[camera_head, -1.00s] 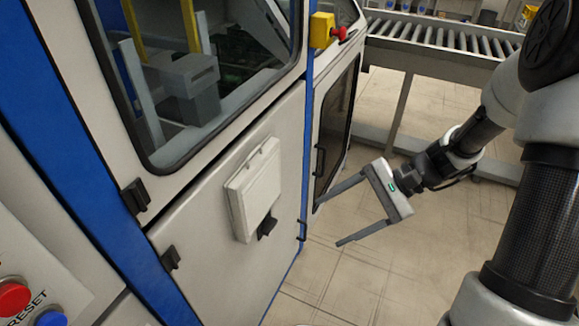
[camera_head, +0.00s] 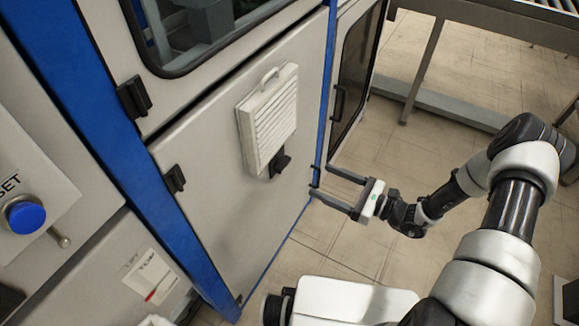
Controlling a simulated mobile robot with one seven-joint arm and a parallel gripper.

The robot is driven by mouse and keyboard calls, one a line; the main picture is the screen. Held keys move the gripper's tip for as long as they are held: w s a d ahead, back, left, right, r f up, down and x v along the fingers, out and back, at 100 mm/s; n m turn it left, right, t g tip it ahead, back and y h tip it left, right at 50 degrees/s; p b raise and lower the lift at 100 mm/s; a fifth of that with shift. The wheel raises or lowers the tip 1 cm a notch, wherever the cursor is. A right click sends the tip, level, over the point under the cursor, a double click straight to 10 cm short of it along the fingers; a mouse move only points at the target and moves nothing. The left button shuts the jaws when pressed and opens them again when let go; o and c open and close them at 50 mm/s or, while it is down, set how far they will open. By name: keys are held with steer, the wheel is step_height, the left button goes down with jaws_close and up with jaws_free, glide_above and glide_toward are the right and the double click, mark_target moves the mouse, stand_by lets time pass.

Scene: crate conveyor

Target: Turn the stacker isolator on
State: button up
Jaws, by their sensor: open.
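No part in view is clearly marked as the stacker isolator. A white louvred box (camera_head: 268,118) with a small loop on top sits on the grey cabinet door (camera_head: 215,215). A black latch-like piece (camera_head: 280,164) sticks out at its lower right. My gripper (camera_head: 322,180) is open and empty, its two fingers pointing left at the door's right edge, beside the blue post. I cannot tell whether the fingertips touch anything there.
A panel with a blue button (camera_head: 25,214) and a small metal lever (camera_head: 59,237) is at the left. Below it is a white label (camera_head: 150,277) with a red mark. A conveyor frame (camera_head: 440,95) stands at the back right. Floor (camera_head: 350,240) is clear around my gripper.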

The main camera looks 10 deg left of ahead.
mark_target(287, 165)
steer(key=b+x, duration=0.1)
steer(key=x, duration=1.1)
steer(key=shift+w+a, duration=0.1)
steer(key=shift+a, duration=0.15)
steer(key=c, duration=1.1)
steer(key=shift+o, duration=0.2)
